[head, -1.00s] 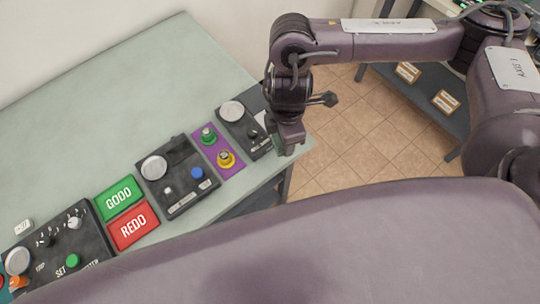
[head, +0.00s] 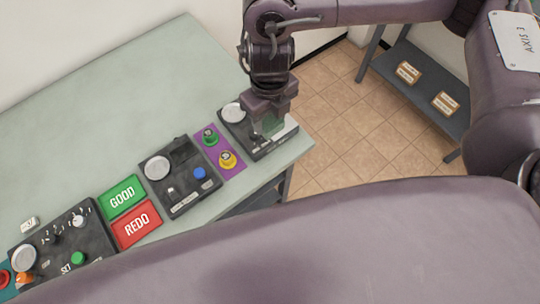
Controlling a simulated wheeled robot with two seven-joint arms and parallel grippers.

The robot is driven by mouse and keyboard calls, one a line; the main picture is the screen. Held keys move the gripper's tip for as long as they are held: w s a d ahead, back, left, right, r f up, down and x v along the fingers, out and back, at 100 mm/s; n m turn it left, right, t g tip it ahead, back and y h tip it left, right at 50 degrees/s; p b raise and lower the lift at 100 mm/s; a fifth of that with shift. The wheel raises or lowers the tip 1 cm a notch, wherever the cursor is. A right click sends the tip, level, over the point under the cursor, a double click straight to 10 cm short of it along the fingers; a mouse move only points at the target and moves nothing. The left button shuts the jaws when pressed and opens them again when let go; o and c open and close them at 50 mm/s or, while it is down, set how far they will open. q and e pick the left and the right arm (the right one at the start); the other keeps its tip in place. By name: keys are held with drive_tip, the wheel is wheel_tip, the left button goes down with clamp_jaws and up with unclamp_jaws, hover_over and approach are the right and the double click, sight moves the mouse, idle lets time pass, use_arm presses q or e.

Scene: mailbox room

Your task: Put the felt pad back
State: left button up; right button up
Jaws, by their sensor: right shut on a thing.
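My right gripper (head: 266,132) comes down from above over the rightmost dark box (head: 228,128) near the table's right end. It is shut on a small dark green piece, which looks like the felt pad (head: 269,124). The fingers hide much of the pad and part of the box top. I cannot tell whether the pad touches the box. The box has a pale round disc (head: 234,112) at its far left and a light strip along its right side. My left gripper is not in view.
The table's back is clear. A low shelf (head: 415,90) stands right.

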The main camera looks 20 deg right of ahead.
wheel_tip(320, 180, down, 14)
drive_tip(key=shift+s+r+b, duration=0.1)
drive_tip(key=shift+b, duration=0.85)
wheel_tip(320, 180, down, 5)
drive_tip(key=shift+r+b, duration=0.2)
drive_tip(key=shift+b, duration=0.6)
drive_tip(key=shift+f, duration=0.15)
drive_tip(key=shift+f, duration=0.15)
drive_tip(key=o, duration=0.9)
drive_tip(key=shift+o, duration=0.2)
